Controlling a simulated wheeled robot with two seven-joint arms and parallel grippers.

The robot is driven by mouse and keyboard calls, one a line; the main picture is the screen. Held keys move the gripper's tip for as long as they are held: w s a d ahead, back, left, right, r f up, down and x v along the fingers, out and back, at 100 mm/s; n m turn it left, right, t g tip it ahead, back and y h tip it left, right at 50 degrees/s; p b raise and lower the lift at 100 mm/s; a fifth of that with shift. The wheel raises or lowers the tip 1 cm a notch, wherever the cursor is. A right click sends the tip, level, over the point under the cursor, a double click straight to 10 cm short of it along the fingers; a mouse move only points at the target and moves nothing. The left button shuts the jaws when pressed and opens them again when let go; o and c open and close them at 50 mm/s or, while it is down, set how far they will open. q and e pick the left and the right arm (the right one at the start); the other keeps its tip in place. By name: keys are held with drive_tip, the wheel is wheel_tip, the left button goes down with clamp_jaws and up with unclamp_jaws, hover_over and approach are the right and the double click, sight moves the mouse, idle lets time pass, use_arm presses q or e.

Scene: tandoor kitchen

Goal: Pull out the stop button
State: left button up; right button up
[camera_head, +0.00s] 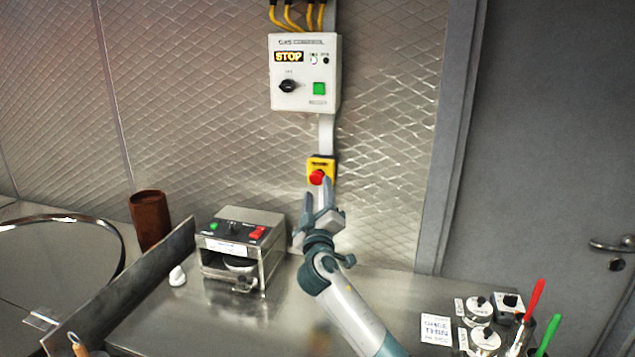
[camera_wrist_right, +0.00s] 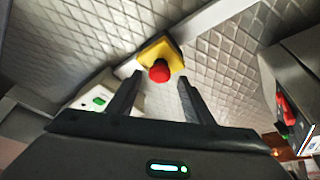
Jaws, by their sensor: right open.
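The stop button is a red round knob (camera_head: 317,177) on a yellow box (camera_head: 321,163) fixed to the wall below the gas control panel. My right gripper (camera_head: 319,192) is just below and in front of the button in the head view, pointing up at it. In the right wrist view the red knob (camera_wrist_right: 160,71) lies ahead, between the two open fingers (camera_wrist_right: 157,95), with the yellow box (camera_wrist_right: 163,50) behind it. The fingers appear empty. Whether they touch the knob I cannot tell. My left gripper is not in view.
The grey control panel (camera_head: 304,74) above shows a lit STOP sign, a black rotary switch and a green button. A metal appliance (camera_head: 240,250) stands on the steel counter (camera_head: 190,318) to the left. Labelled containers (camera_head: 484,336) stand at the right. A grey door (camera_head: 560,150) is far right.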

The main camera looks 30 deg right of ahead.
sight(318, 181)
drive_tip(key=shift+x, duration=2.45)
